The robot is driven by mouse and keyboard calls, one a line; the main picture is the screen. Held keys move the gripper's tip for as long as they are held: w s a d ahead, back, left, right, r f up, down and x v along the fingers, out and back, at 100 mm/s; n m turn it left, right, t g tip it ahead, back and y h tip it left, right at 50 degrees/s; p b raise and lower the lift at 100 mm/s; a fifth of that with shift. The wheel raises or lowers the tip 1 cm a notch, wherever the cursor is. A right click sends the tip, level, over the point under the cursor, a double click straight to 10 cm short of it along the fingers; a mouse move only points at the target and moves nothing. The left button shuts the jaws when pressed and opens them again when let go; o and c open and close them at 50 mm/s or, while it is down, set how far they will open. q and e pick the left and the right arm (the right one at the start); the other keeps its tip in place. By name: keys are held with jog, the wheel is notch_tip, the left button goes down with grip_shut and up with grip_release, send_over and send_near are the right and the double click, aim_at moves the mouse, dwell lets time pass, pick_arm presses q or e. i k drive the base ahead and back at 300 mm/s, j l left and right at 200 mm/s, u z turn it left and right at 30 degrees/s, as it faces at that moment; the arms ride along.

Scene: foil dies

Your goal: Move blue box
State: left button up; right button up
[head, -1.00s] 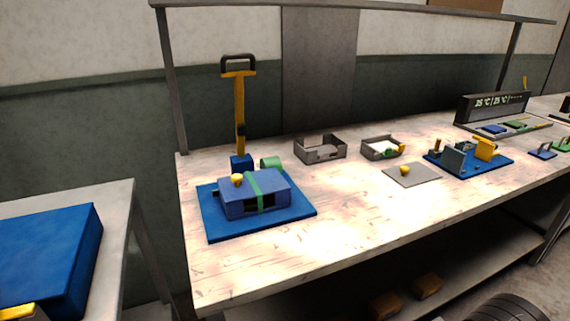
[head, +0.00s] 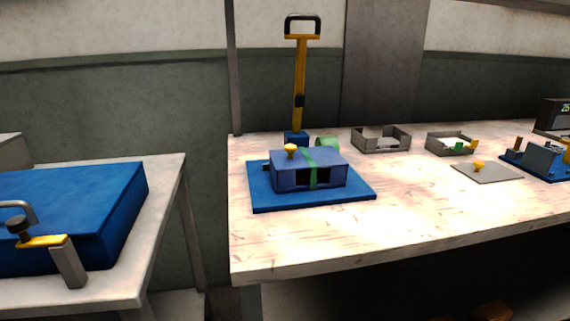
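A large blue box (head: 75,195) lies on the pale table at the left, cut off by the left picture edge. A dark knob and a yellow clamp-like piece (head: 45,241) with a grey post stand at its front side. A smaller blue box-like device (head: 270,172) with a green band and a yellow knob sits on a flat blue base on the workbench. I cannot tell which of the two the task means. Neither of my grippers is in view.
The workbench (head: 300,250) has free room at its front. A yellow lever with a dark handle (head: 300,75) stands behind the device. Grey trays (head: 381,139) and a flat plate with a yellow knob (head: 487,172) lie to the right. A gap separates the two tables.

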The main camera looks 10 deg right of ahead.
aim_at(283, 182)
jog(key=z, duration=0.8)
jog(key=k+j+z, duration=0.25)
jog(key=j+z, duration=0.15)
jog(key=k+j+z, duration=0.4)
jog(key=i+j, duration=0.05)
jog(key=j, duration=0.05)
